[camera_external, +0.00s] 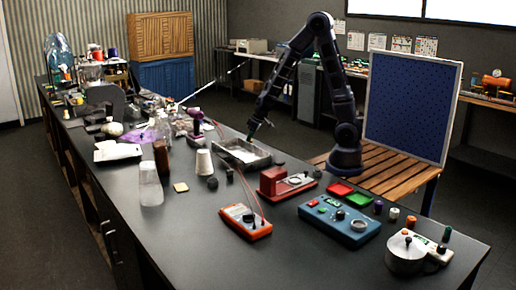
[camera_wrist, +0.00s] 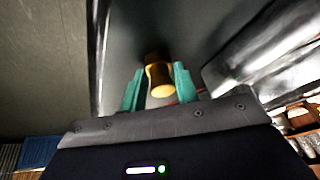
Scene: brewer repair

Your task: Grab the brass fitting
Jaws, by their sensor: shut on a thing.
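The brass fitting (camera_wrist: 160,78) shows in the wrist view as a short golden cylinder with a darker far end. My gripper (camera_wrist: 158,70) has its two teal fingers on either side of it and is shut on it. In the external view, my gripper (camera_external: 251,134) points down at the metal tray (camera_external: 262,163), near its far side. The fitting is too small to make out there, and I cannot tell whether it still touches the tray.
A red device (camera_external: 272,182) stands right of the tray, with an orange multimeter (camera_external: 245,220) and a blue control box (camera_external: 340,219) nearer the front. A white cup (camera_external: 204,162) and a purple drill (camera_external: 196,122) stand left.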

